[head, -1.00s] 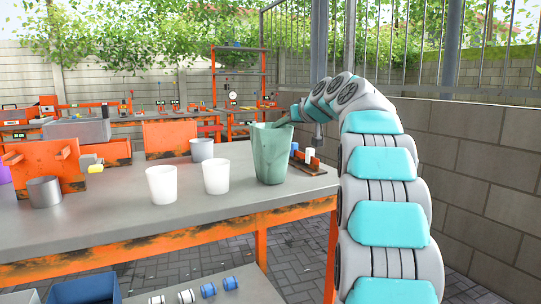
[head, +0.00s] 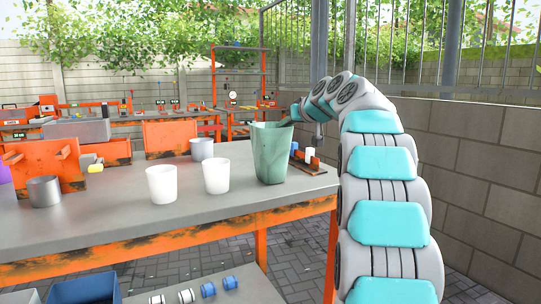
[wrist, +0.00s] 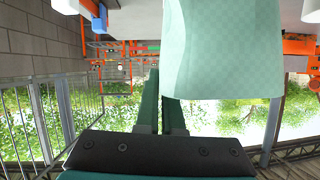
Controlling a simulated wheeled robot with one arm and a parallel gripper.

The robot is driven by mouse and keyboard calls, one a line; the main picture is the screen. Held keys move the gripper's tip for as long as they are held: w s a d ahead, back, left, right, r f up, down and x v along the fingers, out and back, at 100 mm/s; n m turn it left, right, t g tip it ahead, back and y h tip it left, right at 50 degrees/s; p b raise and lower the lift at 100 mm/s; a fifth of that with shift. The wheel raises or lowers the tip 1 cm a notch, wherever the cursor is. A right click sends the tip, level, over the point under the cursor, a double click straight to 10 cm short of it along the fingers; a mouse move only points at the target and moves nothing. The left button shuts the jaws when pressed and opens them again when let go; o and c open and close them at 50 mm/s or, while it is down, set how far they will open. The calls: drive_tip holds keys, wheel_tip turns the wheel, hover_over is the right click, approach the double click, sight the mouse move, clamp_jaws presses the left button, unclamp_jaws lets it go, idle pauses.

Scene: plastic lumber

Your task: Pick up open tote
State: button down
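The open tote (head: 272,157) is a tall pale green container, open at the top. It stands upright on the near table's right end. My gripper is at its right rear rim in the head view, where the tote hides the fingertips. In the wrist view my gripper (wrist: 162,105) has its dark green fingers close together at the edge of the tote (wrist: 225,50). The fingers look shut on the rim wall, though the contact itself is hidden.
Two white cups (head: 161,184) and (head: 216,176) stand left of the tote. A grey cup (head: 202,149) is behind them. A block wall (head: 480,170) runs along the right side.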

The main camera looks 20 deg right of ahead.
drive_tip(key=shift+r, duration=0.1)
idle(0.7)
drive_tip(key=shift+r, duration=1.7)
drive_tip(key=shift+s+d, duration=0.1)
drive_tip(key=shift+s, duration=0.6)
drive_tip(key=s+d+r+b, duration=0.1)
drive_tip(key=s+b, duration=0.1)
drive_tip(key=s, duration=1.2)
drive_tip(key=shift+s+d+r+b, duration=0.2)
drive_tip(key=shift+s+r+b, duration=0.1)
drive_tip(key=shift+b, duration=0.1)
